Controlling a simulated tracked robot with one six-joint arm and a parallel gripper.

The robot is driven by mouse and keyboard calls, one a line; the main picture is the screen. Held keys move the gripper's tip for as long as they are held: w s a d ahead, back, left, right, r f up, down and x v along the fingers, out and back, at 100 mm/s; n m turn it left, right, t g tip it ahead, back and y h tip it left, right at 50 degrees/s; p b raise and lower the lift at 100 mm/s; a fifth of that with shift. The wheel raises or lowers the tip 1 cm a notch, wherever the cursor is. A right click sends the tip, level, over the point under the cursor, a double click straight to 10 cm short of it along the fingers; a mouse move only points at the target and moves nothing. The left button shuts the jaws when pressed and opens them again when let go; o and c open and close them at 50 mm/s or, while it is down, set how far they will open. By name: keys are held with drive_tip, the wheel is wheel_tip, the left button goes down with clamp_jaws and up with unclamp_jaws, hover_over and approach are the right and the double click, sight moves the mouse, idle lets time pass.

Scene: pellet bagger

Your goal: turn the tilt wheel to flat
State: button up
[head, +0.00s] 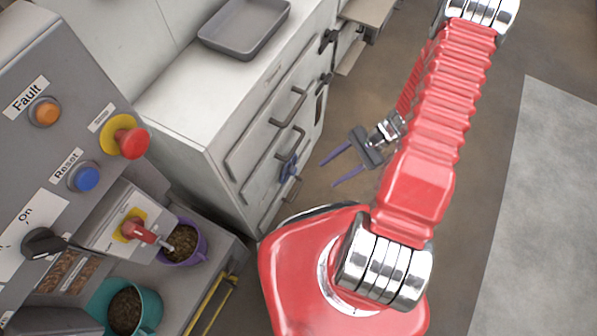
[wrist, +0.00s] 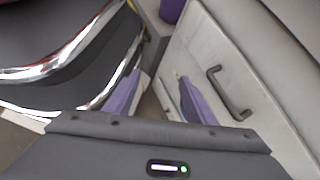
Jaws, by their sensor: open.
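No wheel marked as the tilt wheel shows clearly in either view. A small blue part (head: 289,167) sits low on the front of the white cabinet; I cannot tell whether it is a wheel, or its angle. My gripper (head: 329,174) is open and empty, with its two purple fingers apart, pointing left toward the cabinet front. It is a short way right of the blue part in the head view and does not appear to touch it. In the wrist view, the gripper's fingers (wrist: 160,76) are apart with nothing between them, beside a pale drawer front.
The white cabinet (head: 185,97) has several dark handles and a grey tray (head: 245,24) on top. On the left, a grey control panel (head: 75,130) has labelled buttons. A purple cup (head: 196,250) and teal cup (head: 150,312) stand below it. Bare floor lies right.

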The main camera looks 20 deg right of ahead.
sight(290, 169)
drive_tip(key=a+f+m+t+y, duration=0.25)
drive_tip(key=f+m+t, duration=0.5)
drive_tip(key=f, duration=1.05)
drive_tip(key=w+d+f+m+t+h, duration=0.3)
drive_tip(key=w+d+f+m, duration=0.1)
drive_tip(key=w+f, duration=0.1)
drive_tip(key=shift+w+m, duration=0.35)
drive_tip(key=shift+w, duration=0.15)
drive_tip(key=shift+a+f, duration=0.15)
drive_tip(key=x, duration=1.3)
drive_tip(key=shift+w+f, duration=0.25)
drive_tip(key=shift+a, duration=0.1)
